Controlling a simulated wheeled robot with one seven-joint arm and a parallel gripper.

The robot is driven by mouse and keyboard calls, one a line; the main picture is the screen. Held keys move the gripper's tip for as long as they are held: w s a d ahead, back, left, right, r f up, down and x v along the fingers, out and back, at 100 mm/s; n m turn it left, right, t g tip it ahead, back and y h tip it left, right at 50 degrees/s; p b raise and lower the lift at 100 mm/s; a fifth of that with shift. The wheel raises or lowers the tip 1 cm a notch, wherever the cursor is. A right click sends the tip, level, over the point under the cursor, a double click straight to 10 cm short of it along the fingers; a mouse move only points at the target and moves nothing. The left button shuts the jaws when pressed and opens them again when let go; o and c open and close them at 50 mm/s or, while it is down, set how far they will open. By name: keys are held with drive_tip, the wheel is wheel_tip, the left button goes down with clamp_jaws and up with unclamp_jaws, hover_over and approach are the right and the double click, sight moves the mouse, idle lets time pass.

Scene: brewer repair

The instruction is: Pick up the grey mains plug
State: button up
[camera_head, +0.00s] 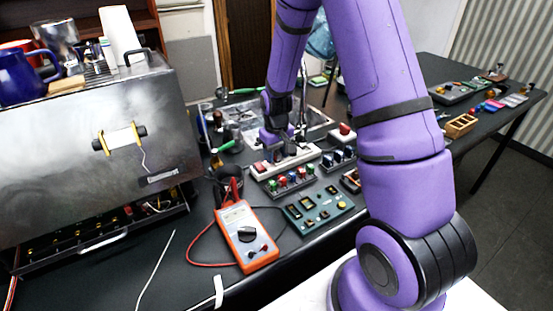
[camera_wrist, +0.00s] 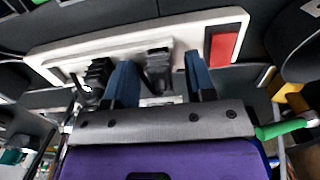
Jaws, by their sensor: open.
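A dark grey plug, which looks like the grey mains plug (camera_wrist: 158,66), sits on the white power strip (camera_wrist: 60,58) in the wrist view. My gripper (camera_wrist: 160,72) is open, with one blue finger to the left of this plug and one to the right. Gaps show between the plug and both fingers. A black plug (camera_wrist: 98,74) sits on the strip just outside the left finger. In the head view my gripper (camera_head: 287,147) is over the white power strip (camera_head: 312,153), and its fingers and the plug are too small to tell clearly.
The strip's red switch (camera_wrist: 222,43) lies right of the fingers. In the head view, a block of coloured buttons (camera_head: 290,180), a green board (camera_head: 318,207) and an orange multimeter (camera_head: 247,237) lie in front. A large steel brewer (camera_head: 70,140) stands at left.

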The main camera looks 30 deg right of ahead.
drive_tip(key=shift+f, duration=0.1)
clamp_jaws()
idle(0.3)
